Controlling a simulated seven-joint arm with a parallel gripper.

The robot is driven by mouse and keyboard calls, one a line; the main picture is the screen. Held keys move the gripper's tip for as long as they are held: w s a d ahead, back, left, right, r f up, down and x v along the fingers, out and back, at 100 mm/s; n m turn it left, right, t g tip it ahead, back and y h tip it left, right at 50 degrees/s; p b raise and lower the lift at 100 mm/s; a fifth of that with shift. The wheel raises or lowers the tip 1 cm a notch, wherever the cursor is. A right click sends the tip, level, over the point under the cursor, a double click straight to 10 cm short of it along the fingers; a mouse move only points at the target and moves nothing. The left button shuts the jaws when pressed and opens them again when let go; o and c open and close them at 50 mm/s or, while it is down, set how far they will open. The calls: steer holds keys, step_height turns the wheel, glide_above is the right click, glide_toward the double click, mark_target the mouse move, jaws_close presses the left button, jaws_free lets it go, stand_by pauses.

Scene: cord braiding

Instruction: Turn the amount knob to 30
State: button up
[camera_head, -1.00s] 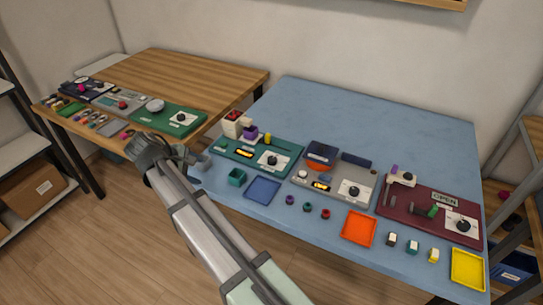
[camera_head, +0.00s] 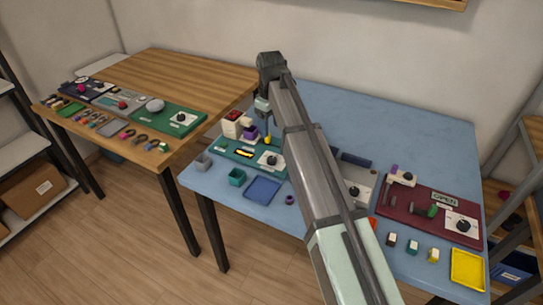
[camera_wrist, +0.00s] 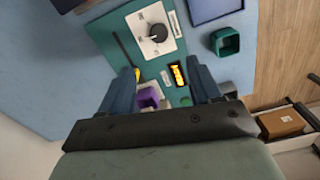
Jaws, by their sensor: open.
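A black knob (camera_wrist: 158,32) on a white dial plate (camera_wrist: 150,44) sits on a teal board (camera_wrist: 125,30) in the wrist view. The same knob shows in the head view (camera_head: 271,160), near the left side of the blue table. Similar knobs sit on other boards, and I cannot read which is labelled amount. My gripper (camera_wrist: 163,82) is open and empty, above the teal board. The knob lies beyond its fingertips, apart from them. A yellow-lit display (camera_wrist: 178,75) is near the right finger. In the head view my gripper (camera_head: 263,105) is high behind the teal board.
A purple cup (camera_wrist: 150,97) shows between the fingers. A green cup (camera_wrist: 226,42) and a blue tray (camera_head: 262,190) lie in front of the board. A red-topped white device (camera_head: 231,123) stands at its back left. The blue table's back (camera_head: 400,125) is clear.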

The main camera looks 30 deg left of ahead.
mark_target(271, 159)
step_height(271, 159, down, 14)
steer(key=shift+d+r, duration=0.1)
steer(key=shift+r, duration=0.1)
stand_by(0.4)
steer(key=c, duration=1)
steer(key=shift+c, duration=0.2)
